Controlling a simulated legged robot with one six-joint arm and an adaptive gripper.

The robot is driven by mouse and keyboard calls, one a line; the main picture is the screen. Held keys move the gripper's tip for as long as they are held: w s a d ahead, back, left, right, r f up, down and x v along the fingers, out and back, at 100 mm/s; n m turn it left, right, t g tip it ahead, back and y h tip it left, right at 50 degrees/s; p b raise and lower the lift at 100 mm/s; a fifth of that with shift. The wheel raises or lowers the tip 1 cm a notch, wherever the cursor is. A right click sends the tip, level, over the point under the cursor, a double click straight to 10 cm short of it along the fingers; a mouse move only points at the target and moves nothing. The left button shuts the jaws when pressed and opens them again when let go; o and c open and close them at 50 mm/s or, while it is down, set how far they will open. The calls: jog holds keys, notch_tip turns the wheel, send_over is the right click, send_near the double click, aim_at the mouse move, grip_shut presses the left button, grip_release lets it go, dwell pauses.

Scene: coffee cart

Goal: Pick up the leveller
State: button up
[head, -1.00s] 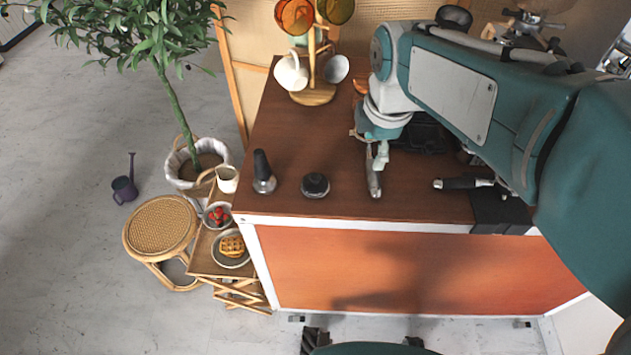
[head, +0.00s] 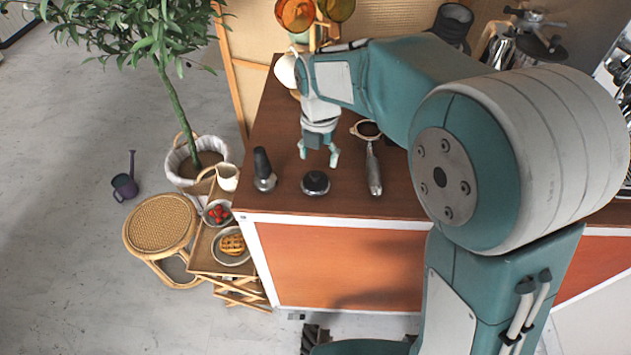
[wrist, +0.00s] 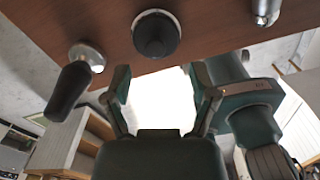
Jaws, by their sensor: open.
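The leveller (head: 315,183) is a round black puck lying on the brown counter near its front edge. It also shows in the wrist view (wrist: 156,35), at the top middle. My gripper (head: 318,153) is open and empty, pointing down above the counter, and appears just behind the leveller in the head view. In the wrist view its two fingers (wrist: 160,72) stand apart, with the leveller beyond their tips and not between them. No contact shows.
A tamper with a black handle (head: 262,165) stands left of the leveller. A portafilter (head: 374,170) lies to its right. A mug stand with orange cups (head: 296,14) is behind, partly hidden by my arm. The counter's front edge (head: 330,217) is close.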

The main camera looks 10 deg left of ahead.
aim_at(315, 174)
jog(key=f, duration=0.6)
jog(key=shift+s+a, duration=0.1)
jog(key=shift+a, duration=0.3)
grip_shut()
